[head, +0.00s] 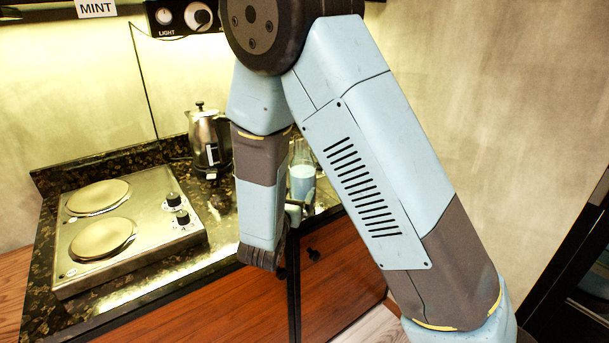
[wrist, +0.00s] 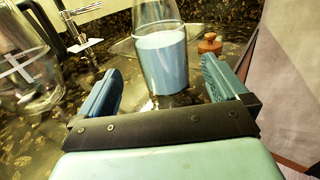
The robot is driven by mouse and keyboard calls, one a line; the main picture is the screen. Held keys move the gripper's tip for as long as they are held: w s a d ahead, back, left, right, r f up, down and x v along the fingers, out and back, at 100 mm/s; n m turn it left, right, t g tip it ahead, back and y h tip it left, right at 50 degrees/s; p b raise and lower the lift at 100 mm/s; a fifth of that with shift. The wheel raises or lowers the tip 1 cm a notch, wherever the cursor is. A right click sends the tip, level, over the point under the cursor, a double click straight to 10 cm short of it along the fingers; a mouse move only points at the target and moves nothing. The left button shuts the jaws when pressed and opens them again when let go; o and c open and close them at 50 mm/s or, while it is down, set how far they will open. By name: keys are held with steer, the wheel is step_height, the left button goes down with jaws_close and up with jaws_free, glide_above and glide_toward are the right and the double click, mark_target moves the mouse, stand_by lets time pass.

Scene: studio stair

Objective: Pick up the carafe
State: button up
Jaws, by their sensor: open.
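The carafe (head: 302,180) is clear glass with pale blue contents and stands upright on the dark speckled counter; my arm partly hides it in the head view. In the wrist view the carafe (wrist: 163,62) stands ahead, its top cut off by the frame edge. My gripper (wrist: 160,84) is open and empty, its two blue fingers to the left and right of the carafe's lower part. A gap shows on each side, and no touch is visible. In the head view my gripper (head: 294,210) shows only in part, in front of the carafe.
A shiny kettle (head: 205,142) stands left of the carafe; it also shows in the wrist view (wrist: 28,82). A two-plate hob (head: 130,232) fills the counter's left. A small orange-brown knobbed object (wrist: 209,44) sits right of the carafe. Wooden cabinet fronts (head: 335,265) lie below.

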mark_target(303, 174)
steer(key=x, duration=1.1)
steer(key=shift+f, duration=0.1)
steer(key=shift+s, duration=0.1)
steer(key=shift+c, duration=0.5)
steer(key=c, duration=1.4)
